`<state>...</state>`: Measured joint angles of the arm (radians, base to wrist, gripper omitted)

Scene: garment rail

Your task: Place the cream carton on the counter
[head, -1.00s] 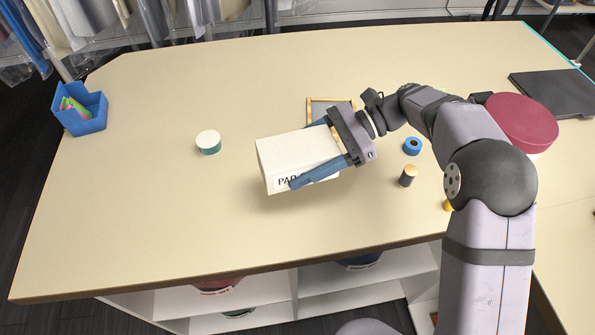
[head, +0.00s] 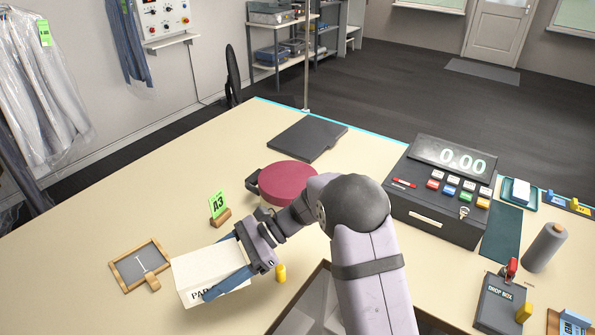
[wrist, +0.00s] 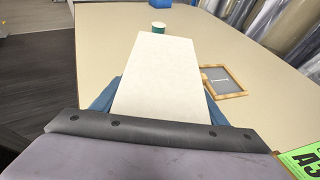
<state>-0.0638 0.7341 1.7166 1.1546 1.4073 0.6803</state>
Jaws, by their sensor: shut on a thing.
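The cream carton (head: 205,268), a box with dark lettering on its side, is between the two blue fingers of my gripper (head: 222,272) in the head view. My gripper is shut on it. In the wrist view the carton (wrist: 158,75) fills the middle, with a blue finger on each side. The carton is over the beige counter (head: 90,225); whether its underside touches the counter cannot be told. The lettering is partly covered by the near finger.
A small framed slate (head: 138,266) lies just left of the carton. A green A3 card (head: 218,205) stands behind it. A maroon round-topped item (head: 289,182) and a cash register (head: 440,190) are farther right.

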